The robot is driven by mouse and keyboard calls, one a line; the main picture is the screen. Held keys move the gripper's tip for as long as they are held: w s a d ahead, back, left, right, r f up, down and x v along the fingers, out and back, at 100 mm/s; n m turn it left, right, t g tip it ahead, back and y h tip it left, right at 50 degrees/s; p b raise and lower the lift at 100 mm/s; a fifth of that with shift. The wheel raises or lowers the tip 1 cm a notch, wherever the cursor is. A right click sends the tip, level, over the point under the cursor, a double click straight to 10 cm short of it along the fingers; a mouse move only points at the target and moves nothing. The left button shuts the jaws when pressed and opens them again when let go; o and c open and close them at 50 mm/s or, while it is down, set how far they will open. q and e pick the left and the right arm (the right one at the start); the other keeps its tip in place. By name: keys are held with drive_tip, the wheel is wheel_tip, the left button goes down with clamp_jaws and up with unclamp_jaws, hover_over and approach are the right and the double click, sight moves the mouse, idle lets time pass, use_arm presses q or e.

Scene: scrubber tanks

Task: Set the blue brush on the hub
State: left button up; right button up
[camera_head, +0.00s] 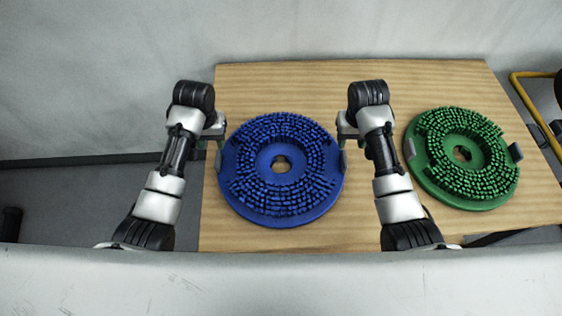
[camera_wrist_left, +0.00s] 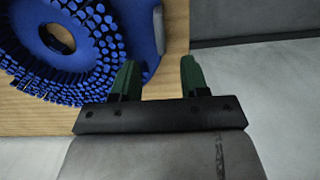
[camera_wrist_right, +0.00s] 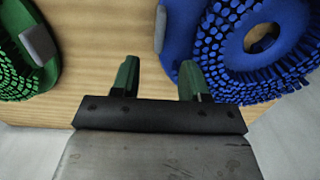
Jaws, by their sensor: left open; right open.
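The blue brush (camera_head: 240,190) is a round disc lying bristles up on the wooden table, with a hole in its middle and a grey tab on each side. My left gripper (camera_head: 217,137) is open at its left side. In the left wrist view the left gripper (camera_wrist_left: 159,78) points toward the brush's grey tab (camera_wrist_left: 158,30), with no grip on it. My right gripper (camera_head: 345,135) is open at its right side. In the right wrist view the right gripper (camera_wrist_right: 159,80) faces the other grey tab (camera_wrist_right: 160,28), also not gripped. I cannot make out the hub.
A green brush (camera_head: 463,158) with similar grey tabs lies on the table to the right. The wooden table (camera_head: 300,80) is bare behind the brushes. A yellow bar (camera_head: 525,95) stands beyond the table's right edge. A pale wall is behind.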

sight(217, 157)
use_arm(q)
wheel_tip(217, 157, down, 10)
drive_tip(key=shift+r, duration=0.25)
use_arm(e)
wheel_tip(217, 157, down, 9)
drive_tip(key=shift+f, duration=0.2)
use_arm(q)
clamp_jaws()
use_arm(e)
clamp_jaws()
use_arm(q)
drive_tip(key=shift+r, duration=0.15)
use_arm(e)
drive_tip(key=shift+r, duration=0.15)
